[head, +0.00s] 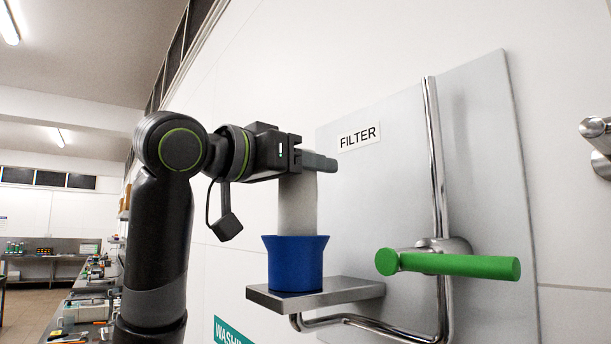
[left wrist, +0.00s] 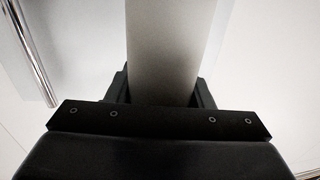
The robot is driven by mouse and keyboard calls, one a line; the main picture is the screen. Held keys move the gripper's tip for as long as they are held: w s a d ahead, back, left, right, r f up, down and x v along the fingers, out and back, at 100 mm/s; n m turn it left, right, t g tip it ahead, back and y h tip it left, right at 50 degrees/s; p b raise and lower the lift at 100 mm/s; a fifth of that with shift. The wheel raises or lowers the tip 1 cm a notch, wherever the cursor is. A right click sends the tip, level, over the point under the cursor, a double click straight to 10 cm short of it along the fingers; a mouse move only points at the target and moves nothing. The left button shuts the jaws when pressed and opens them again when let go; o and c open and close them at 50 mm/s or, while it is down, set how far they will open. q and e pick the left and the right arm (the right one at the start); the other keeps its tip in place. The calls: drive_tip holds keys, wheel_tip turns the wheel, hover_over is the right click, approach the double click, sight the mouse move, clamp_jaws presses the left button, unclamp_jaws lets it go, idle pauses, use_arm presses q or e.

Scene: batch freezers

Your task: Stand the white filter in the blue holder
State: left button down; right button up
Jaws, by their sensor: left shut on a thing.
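The white filter (head: 298,210) is an upright pale cylinder in the head view. Its lower end is hidden inside the rim of the blue holder (head: 295,265), a flared cup on a small metal shelf. My left gripper (head: 318,163) is shut on the top part of the filter. In the left wrist view, the filter (left wrist: 167,50) runs up from between the fingers of my left gripper (left wrist: 162,92). Whether the filter rests on the holder's bottom cannot be seen. My right gripper is not in view.
The metal shelf (head: 350,290) is fixed by a bent pipe to a grey wall panel (head: 385,190) with a FILTER label (head: 359,136). A green lever handle (head: 460,265) sticks out right of the holder. A cluttered bench (head: 90,305) runs along the left.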

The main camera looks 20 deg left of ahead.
use_arm(q)
drive_tip(key=shift+a+f, duration=0.2)
drive_tip(key=shift+f, duration=0.6)
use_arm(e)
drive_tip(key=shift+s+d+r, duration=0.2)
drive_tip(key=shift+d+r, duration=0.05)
use_arm(q)
drive_tip(key=shift+d, duration=0.1)
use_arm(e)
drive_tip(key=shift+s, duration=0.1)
use_arm(q)
drive_tip(key=shift+f+b, duration=0.3)
drive_tip(key=shift+f, duration=0.05)
drive_tip(key=c, duration=0.7)
unclamp_jaws()
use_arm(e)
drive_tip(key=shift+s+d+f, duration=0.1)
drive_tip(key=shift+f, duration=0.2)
use_arm(q)
drive_tip(key=shift+r, duration=0.1)
